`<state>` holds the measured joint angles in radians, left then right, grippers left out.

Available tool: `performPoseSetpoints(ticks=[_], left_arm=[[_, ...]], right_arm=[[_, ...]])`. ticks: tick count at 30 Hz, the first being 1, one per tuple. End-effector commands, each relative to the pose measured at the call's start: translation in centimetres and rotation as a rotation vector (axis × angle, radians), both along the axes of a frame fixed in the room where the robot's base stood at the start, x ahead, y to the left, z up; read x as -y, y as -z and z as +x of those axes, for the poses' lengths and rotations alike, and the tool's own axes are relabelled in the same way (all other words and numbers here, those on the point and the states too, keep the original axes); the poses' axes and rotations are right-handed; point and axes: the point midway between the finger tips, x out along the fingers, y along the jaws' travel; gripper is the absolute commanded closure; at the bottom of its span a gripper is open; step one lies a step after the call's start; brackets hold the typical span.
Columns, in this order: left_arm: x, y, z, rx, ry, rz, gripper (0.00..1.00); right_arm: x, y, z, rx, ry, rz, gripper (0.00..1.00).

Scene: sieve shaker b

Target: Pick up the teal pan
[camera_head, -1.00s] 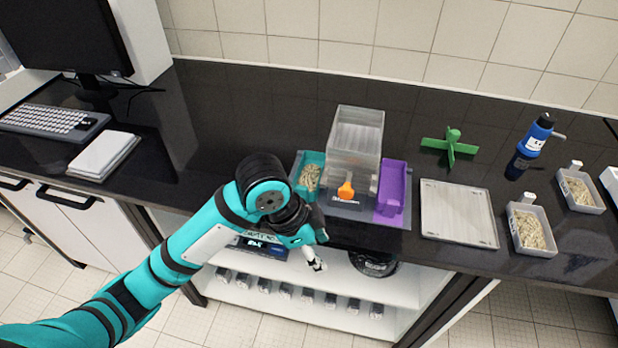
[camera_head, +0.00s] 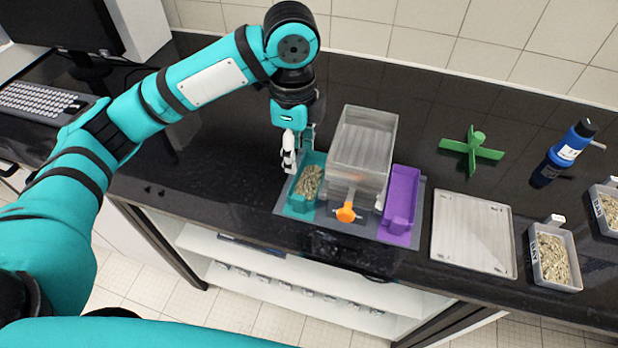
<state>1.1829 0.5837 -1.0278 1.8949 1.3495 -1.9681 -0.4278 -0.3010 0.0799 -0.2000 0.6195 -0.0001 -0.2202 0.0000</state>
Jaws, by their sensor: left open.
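The teal pan (camera_head: 299,204) sits on a grey mat on the black counter, left of the clear sieve shaker box. It holds a heap of pale tan pieces. My left gripper (camera_head: 294,165) points down at the pan's rear left edge, its fingers around or just beside that wall. The gripper is open; whether it touches the pan cannot be told. My right gripper is not in view.
The clear shaker box (camera_head: 362,150) with an orange knob (camera_head: 346,213) stands right beside the pan. A purple pan (camera_head: 401,203), a flat grey tray (camera_head: 473,233), a green cross-shaped part (camera_head: 472,152), a blue bottle (camera_head: 572,146) and small grain trays (camera_head: 555,256) stand farther right.

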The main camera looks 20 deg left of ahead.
Motion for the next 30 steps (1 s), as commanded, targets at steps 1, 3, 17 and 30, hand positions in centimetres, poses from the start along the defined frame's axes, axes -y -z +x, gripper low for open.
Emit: performPoseSetpoints(ticks=[1, 3, 17, 30], left_arm=[[-0.1, 1.1, -0.1, -0.006, -0.002, 0.001, 0.55], [-0.1, 2.7, -0.1, -0.005, -0.001, 0.001, 0.55], [0.0, 9.5, 0.0, 0.002, -0.002, -0.002, 0.55], [0.2, 14.6, -0.4, 0.001, -0.001, -0.001, 0.55]], right_arm=[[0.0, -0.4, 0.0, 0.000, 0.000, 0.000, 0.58], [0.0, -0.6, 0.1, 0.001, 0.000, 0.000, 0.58], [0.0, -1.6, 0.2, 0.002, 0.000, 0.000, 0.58], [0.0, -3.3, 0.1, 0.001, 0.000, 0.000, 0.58]])
